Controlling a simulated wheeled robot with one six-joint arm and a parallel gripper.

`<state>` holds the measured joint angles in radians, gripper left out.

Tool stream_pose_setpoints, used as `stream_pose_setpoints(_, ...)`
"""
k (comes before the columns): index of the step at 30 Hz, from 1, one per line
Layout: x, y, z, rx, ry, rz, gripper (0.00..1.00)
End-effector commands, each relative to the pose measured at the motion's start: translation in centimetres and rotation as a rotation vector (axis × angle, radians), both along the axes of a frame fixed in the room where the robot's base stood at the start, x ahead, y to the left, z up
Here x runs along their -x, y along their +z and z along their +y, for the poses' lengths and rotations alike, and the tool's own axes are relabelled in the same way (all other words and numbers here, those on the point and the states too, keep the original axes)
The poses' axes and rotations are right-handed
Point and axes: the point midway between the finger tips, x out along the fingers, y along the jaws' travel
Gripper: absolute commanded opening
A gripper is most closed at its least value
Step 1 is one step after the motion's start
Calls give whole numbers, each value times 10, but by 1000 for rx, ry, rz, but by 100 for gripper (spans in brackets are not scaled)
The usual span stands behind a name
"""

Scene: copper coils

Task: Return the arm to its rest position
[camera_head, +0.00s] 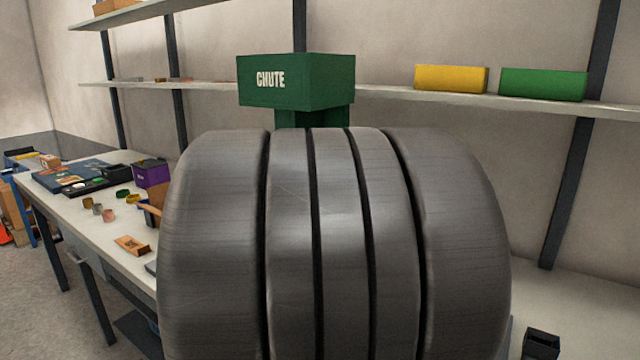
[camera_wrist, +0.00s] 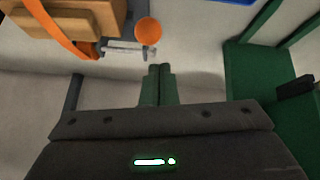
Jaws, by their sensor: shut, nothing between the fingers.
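In the wrist view my gripper (camera_wrist: 160,68) points away from the camera. Its two dark green fingers lie side by side, shut, with nothing between them. They appear over a pale surface; I cannot tell their height above it. In the head view a large grey ribbed part of my own arm fills the middle, close to the camera. It hides my gripper and much of the bench behind it.
The green chute (camera_head: 296,82) rises behind my arm. Yellow (camera_head: 451,78) and green (camera_head: 543,84) boxes stand on the shelf (camera_head: 390,98). A purple box (camera_head: 151,173) and small coils stand on the bench (camera_head: 92,246). The wrist view shows an orange round thing (camera_wrist: 148,31) and a brown block (camera_wrist: 85,15).

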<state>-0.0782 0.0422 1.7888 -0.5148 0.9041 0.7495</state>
Motion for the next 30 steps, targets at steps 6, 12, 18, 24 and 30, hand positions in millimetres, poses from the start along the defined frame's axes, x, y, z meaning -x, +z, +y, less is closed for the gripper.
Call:
stream_pose_setpoints(6, 13, -8, 5, 20, -2, -43, 0)
stream_pose_setpoints(12, 29, 9, 14, 30, -2, -74, 0)
stream_pose_setpoints(18, 30, 6, 13, 32, -11, -63, 0)
stream_pose_setpoints(24, 13, 3, 4, 22, -7, -44, 0)
stream_pose_setpoints(30, 2, 5, 0, 4, -3, -5, 0)
